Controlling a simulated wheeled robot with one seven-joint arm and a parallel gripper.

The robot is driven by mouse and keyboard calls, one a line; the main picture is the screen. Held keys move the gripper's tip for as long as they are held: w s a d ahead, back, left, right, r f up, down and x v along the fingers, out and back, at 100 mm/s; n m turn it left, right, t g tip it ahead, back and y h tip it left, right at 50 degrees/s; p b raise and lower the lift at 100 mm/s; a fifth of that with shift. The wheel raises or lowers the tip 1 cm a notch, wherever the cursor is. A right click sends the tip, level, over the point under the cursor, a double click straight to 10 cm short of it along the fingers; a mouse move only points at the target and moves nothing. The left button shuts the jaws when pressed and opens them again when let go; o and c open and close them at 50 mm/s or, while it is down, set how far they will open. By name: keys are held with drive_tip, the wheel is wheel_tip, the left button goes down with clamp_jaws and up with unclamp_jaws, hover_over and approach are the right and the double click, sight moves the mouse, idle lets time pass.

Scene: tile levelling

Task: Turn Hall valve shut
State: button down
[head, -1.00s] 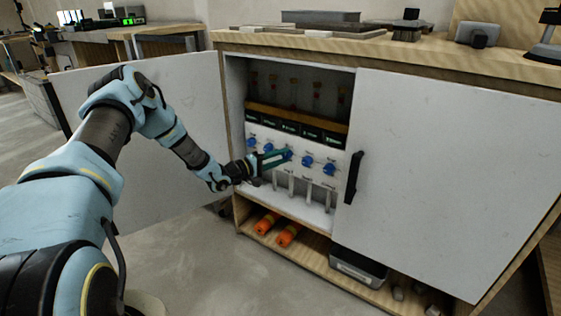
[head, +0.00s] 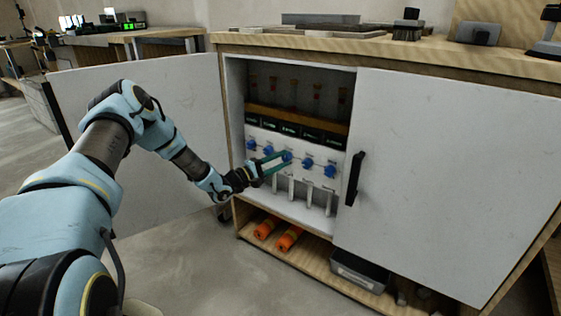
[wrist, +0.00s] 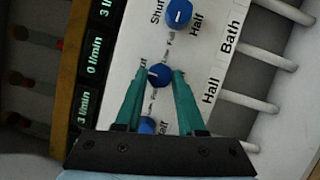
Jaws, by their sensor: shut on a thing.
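The Hall valve is a blue round knob (wrist: 158,76) on the white panel, with the label "Hall" to its right in the wrist view. In the head view it is the middle knob (head: 287,156) of a row inside the open cabinet. My gripper (wrist: 158,78) has its teal fingers on both sides of this knob and is shut on it. The knob's pale mark lies toward the left in the wrist view; nearby scale words are partly hidden by the fingers. A display (wrist: 95,56) roughly in line with the knob reads 0 l/min.
Neighbouring blue knobs sit close by, one above (wrist: 179,13) and one partly hidden below (wrist: 147,125). Pale pipes (head: 291,187) stand under the row. The left door (head: 140,130) is open beside my arm; the right door (head: 440,170) covers the right half.

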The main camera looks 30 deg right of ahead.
drive_tip(key=c, duration=0.5)
unclamp_jaws()
drive_tip(key=a, duration=0.3)
drive_tip(key=s+a+f, duration=0.1)
drive_tip(key=a, duration=0.3)
drive_tip(key=a+p, duration=0.1)
drive_tip(key=a, duration=0.2)
drive_tip(key=shift+s+a+f, duration=0.15)
drive_tip(key=shift+a, duration=0.15)
